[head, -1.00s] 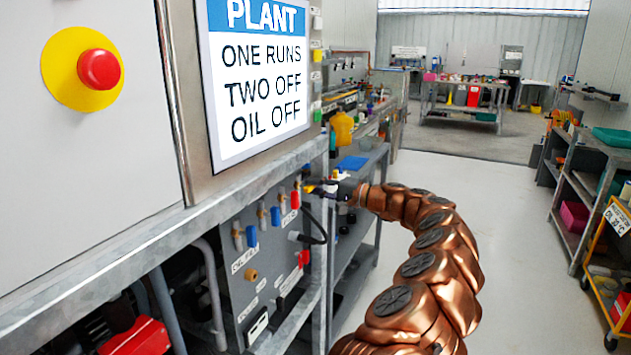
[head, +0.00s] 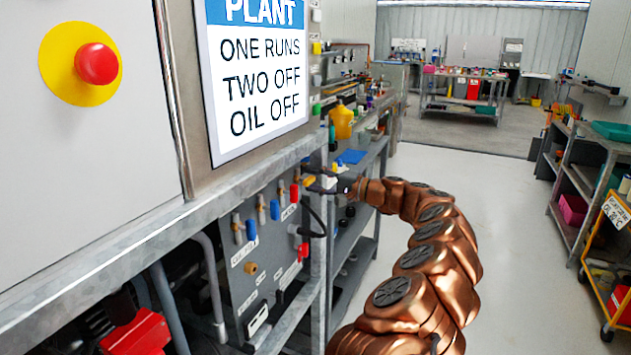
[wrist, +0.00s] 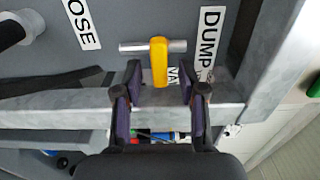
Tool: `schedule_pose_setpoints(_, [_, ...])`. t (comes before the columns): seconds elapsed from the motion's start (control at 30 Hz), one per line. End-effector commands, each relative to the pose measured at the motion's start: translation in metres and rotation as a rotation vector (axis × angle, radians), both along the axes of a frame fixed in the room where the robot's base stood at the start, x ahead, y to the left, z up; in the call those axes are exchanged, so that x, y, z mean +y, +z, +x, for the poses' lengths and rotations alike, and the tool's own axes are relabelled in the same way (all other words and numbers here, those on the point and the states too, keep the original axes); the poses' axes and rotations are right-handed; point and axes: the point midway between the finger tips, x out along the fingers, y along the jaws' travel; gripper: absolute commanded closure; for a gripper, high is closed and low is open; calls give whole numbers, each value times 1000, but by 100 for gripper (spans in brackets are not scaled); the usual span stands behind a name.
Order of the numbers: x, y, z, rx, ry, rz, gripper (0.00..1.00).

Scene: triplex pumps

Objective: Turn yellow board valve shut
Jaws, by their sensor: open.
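The yellow valve handle (wrist: 159,62) is on the grey board in the wrist view, on a silver cross pipe (wrist: 135,46). The handle points down in that picture, across the pipe, beside the DUMP label (wrist: 209,38). My gripper (wrist: 160,80) is open, with one dark purple finger on each side of the handle's lower end and a gap on both sides. In the head view my gripper (head: 324,183) is at the board's right edge, by a small yellow patch of the handle (head: 309,181). The gripper partly hides the valve there.
Red (head: 294,193) and blue (head: 275,209) valve handles sit left of the gripper on the board (head: 262,262). A metal frame rail (wrist: 60,103) runs close under the fingers in the wrist view. A black hose (head: 318,222) hangs below. The floor (head: 510,210) at right is clear.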

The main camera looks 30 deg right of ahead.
Motion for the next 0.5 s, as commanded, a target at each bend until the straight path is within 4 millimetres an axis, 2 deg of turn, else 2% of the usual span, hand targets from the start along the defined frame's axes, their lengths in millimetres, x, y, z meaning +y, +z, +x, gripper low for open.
schedule_pose_setpoints(0.27, [-6,0,-9,-1,-2,1,59])
schedule_pose_setpoints(0.5, [-26,0,-41,1,-3,1,59])
